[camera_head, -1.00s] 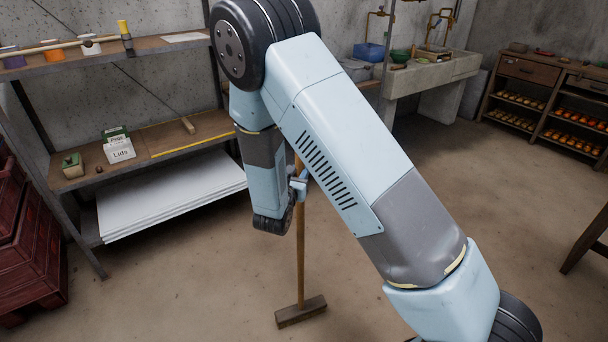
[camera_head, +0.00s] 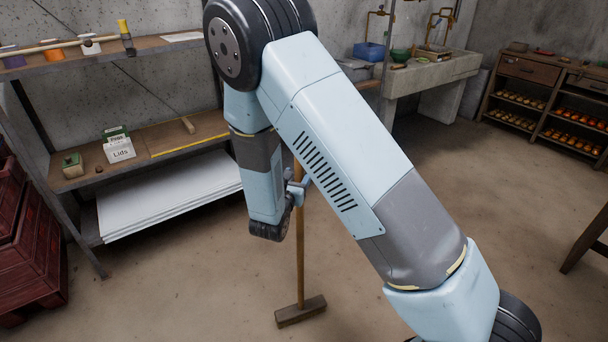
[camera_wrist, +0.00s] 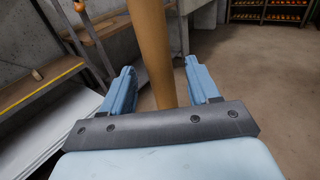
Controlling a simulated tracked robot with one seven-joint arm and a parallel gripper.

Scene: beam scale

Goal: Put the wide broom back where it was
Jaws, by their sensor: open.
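The wide broom stands on the floor with its broad head (camera_head: 301,311) down and its wooden handle (camera_head: 300,250) upright. My arm hides the upper part of the handle in the head view. My gripper (camera_head: 298,188) is at the handle, partly hidden behind my wrist. In the wrist view my gripper (camera_wrist: 155,92) is open, with one blue finger on each side of the handle (camera_wrist: 152,50). Gaps show between the handle and both fingers.
A shelf rack (camera_head: 190,145) with a Lids box (camera_head: 119,150) and white sheets stands at the left. Red crates (camera_head: 30,240) stand at the far left. A concrete sink (camera_head: 435,75) and a wooden rack (camera_head: 550,95) are at the back. The floor around the broom head is clear.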

